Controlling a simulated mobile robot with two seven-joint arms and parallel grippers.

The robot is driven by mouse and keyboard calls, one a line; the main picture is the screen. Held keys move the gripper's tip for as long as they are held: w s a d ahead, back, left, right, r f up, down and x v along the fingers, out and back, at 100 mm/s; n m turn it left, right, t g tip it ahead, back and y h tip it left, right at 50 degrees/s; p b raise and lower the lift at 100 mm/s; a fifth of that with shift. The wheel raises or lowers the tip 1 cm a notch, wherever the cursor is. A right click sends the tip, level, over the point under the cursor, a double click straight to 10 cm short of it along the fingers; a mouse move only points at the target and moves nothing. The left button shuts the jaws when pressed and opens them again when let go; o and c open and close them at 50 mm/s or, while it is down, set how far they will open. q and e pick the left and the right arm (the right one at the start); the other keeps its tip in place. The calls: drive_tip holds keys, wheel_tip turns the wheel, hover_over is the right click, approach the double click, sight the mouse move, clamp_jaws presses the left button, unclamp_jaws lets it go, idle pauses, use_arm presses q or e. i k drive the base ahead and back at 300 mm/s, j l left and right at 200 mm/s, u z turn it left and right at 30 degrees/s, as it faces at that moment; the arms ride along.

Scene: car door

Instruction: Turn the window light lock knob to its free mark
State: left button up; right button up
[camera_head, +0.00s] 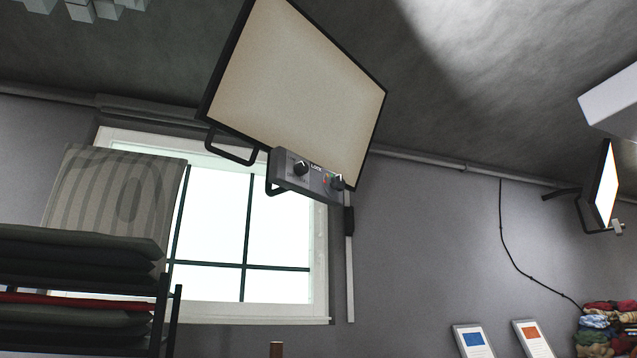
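The window light (295,85) is a large pale square panel with a black rim, hung tilted in front of the window near the ceiling. A grey control box (285,182) sits at its lower edge. The box carries a left black knob (300,168) and a right black knob (337,182). The word LOCK and small red and green marks lie between them, nearer the right knob, which seems to be the lock knob. Its pointing direction is too small to tell. Neither of my grippers shows, and nothing touches the knobs.
A bright window (215,235) is behind the light. A rack of dark folded cloths (75,285) and a striped cushion (115,205) stand at left. A second lit panel (603,187) is at right, above piled cloths (597,330). Open space surrounds the control box.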

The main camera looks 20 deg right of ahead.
sight(337, 183)
drive_tip(key=i+l+u, duration=0.1)
drive_tip(key=l+u, duration=0.25)
drive_tip(key=l, duration=0.3)
drive_tip(key=l+u, duration=0.35)
drive_tip(key=l, duration=0.25)
drive_tip(key=k+l+u, duration=0.1)
drive_tip(key=l+u, duration=0.3)
drive_tip(key=l, duration=0.25)
